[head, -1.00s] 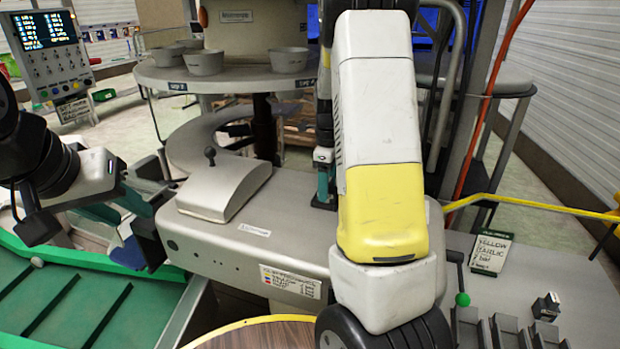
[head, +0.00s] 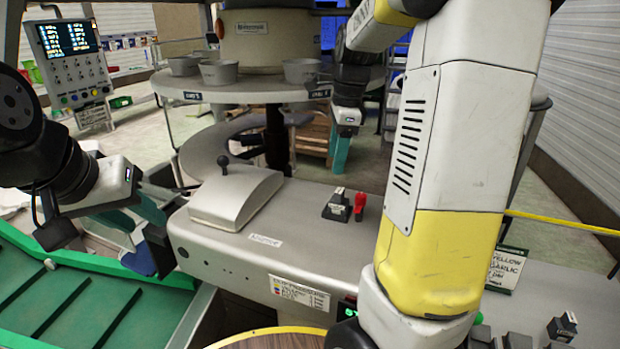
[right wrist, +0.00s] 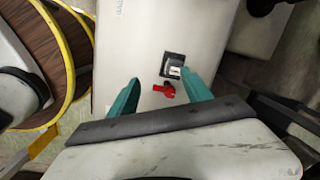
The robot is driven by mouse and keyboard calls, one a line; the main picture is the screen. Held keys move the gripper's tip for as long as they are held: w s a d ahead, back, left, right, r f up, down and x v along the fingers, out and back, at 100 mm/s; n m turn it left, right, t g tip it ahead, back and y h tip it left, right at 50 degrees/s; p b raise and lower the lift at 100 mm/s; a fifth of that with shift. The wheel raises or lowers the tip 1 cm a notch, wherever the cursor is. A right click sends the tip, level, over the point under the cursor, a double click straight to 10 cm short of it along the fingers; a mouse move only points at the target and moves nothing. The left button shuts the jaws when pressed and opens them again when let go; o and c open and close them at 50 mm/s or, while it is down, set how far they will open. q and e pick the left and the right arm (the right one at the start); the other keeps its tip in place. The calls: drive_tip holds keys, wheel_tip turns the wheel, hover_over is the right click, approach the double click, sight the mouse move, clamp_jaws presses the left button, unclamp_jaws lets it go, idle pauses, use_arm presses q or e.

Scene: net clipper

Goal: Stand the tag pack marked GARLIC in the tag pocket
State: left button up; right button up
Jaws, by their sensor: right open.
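A small dark holder with a white top (head: 338,205) stands on the grey machine top, beside a red piece (head: 360,207). They also show in the right wrist view as the dark holder (right wrist: 173,66) and the red piece (right wrist: 163,91). I cannot read any GARLIC mark on a pack, nor tell whether this holder is the tag pocket. My right gripper (right wrist: 161,77) is open and empty, with its teal fingers apart above these pieces.
A sign reading YELLOW GARLIC (head: 508,268) stands at right, partly behind my arm. Dark grey blocks and a white-topped black piece (head: 563,325) sit lower right. A round table with metal bowls (head: 220,72) stands behind. A lever (head: 223,162) rises from the machine.

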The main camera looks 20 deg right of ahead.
drive_tip(key=s+a+r+n+t, duration=0.1)
drive_tip(key=s+a+n, duration=0.2)
drive_tip(key=s+n, duration=0.3)
drive_tip(key=s+a+r+n+t, duration=0.1)
drive_tip(key=s+a+n+t, duration=0.1)
drive_tip(key=s+n, duration=0.4)
drive_tip(key=s+a+n+t+y, duration=0.1)
drive_tip(key=s+a+n+t, duration=0.1)
drive_tip(key=s+a+n, duration=0.3)
drive_tip(key=s+n, duration=0.2)
drive_tip(key=n, duration=0.1)
drive_tip(key=shift+r+n, duration=0.4)
